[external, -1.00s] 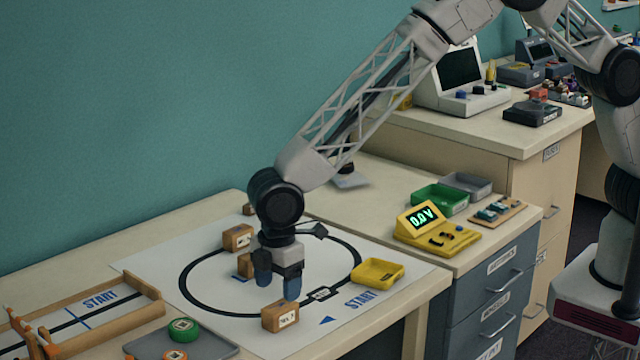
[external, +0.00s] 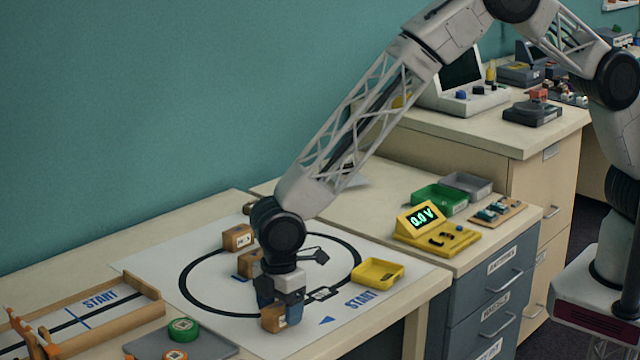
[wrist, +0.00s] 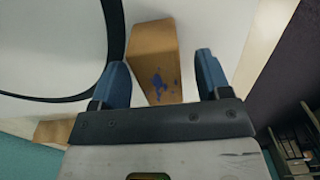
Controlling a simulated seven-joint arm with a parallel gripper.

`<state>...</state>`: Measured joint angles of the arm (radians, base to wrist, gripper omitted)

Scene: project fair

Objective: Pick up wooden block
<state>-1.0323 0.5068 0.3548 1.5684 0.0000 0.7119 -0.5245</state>
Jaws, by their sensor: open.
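A wooden block (external: 274,318) lies on the white track mat (external: 216,309) near its front edge. My gripper (external: 280,306) is low over this block, with its blue fingertips beside it. In the wrist view the block (wrist: 156,58) lies between the two blue fingers of my gripper (wrist: 160,80), with a gap on each side. The fingers are open. In the external view the fingers hide part of the block. Two more wooden blocks stand farther back on the mat, one at the left (external: 238,237) and one just behind my gripper (external: 250,264).
A yellow tray (external: 378,272) sits on the mat to the right. A grey tray (external: 205,347) and a green round piece (external: 183,329) are at the front left, beside a wooden-railed track (external: 110,323). A yellow meter (external: 437,236) stands on the right-hand bench.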

